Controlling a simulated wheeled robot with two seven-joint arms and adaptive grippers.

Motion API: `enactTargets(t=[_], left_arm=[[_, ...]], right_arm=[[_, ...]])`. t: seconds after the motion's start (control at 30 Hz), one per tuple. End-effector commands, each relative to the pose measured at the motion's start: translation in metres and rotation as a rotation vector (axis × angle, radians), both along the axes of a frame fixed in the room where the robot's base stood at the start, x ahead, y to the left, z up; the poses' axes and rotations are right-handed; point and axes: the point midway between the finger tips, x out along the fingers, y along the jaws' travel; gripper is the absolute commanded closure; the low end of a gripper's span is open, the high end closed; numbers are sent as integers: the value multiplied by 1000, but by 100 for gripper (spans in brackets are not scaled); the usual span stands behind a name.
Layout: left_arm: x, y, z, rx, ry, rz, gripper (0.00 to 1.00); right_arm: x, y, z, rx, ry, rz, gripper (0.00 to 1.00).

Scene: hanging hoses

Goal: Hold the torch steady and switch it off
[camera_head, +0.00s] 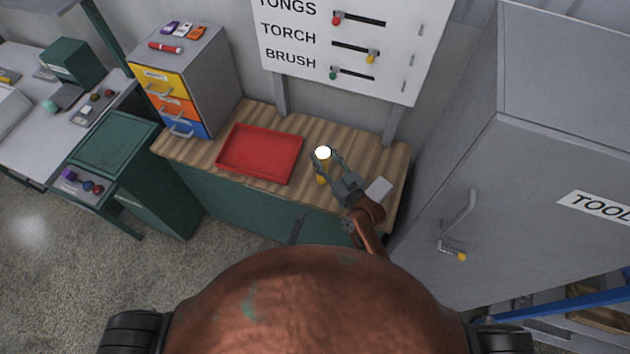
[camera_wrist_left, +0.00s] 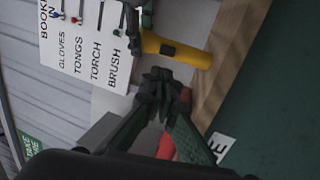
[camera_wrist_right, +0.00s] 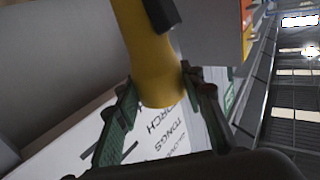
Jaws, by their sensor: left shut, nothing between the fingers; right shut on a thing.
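The yellow torch (camera_head: 321,180) is upright over the bench, its lens glowing white at the top in the head view. My right gripper (camera_head: 332,162) is shut on it; in the right wrist view the torch body (camera_wrist_right: 158,75) lies between the fingers (camera_wrist_right: 160,108).
A red tray (camera_head: 238,170) lies on the wooden bench top (camera_head: 330,122), left of the torch. A label board (camera_head: 350,85) hangs behind. A drawer cabinet (camera_head: 208,75) stands at the bench's left end. A tall grey cabinet (camera_head: 540,200) stands to the right.

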Motion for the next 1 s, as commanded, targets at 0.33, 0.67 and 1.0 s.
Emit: enactTargets(t=[0.33, 0.67, 1.0], left_arm=[[31, -11, 10, -1, -4, 0, 100], [92, -33, 25, 0, -3, -1, 100], [127, -45, 34, 2, -1, 0, 100]], right_arm=[[0, 0, 0, 0, 0, 0, 93], [0, 0, 0, 0, 0, 0, 93], [0, 0, 0, 0, 0, 0, 93]])
